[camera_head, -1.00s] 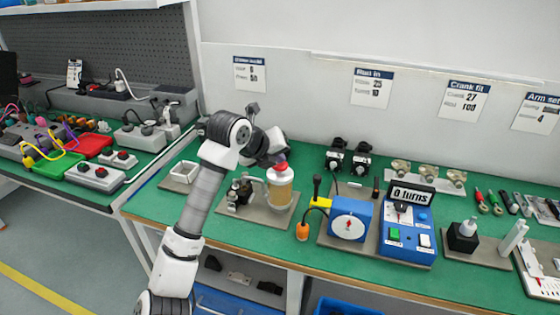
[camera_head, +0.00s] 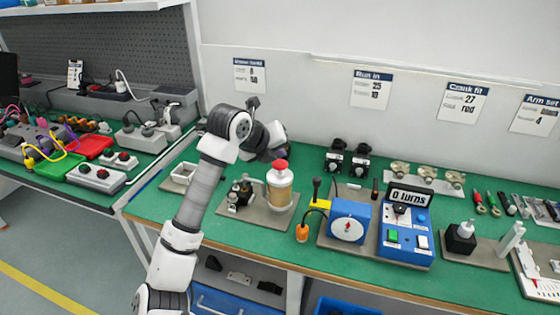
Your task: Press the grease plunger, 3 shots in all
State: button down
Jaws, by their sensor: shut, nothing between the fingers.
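The grease pot (camera_head: 279,189) is a tan cylinder with a red domed plunger (camera_head: 281,165) on top. It stands on a grey base plate (camera_head: 258,217) on the green bench, with a dark metal fitting (camera_head: 240,192) to its left. My gripper (camera_head: 278,157) is above and just behind the red plunger. Its fingertips are small and mostly hidden, and I cannot tell whether they touch the plunger.
To the right stand a blue dial box (camera_head: 349,222) and a blue control box (camera_head: 406,233) reading "0 turns". Paper cards hang on the wall behind. Green bench shows in front of the plate.

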aim_at(277, 165)
jog(key=shift+r+p, duration=1.45)
jog(key=shift+r, duration=1.1)
dwell(0.8)
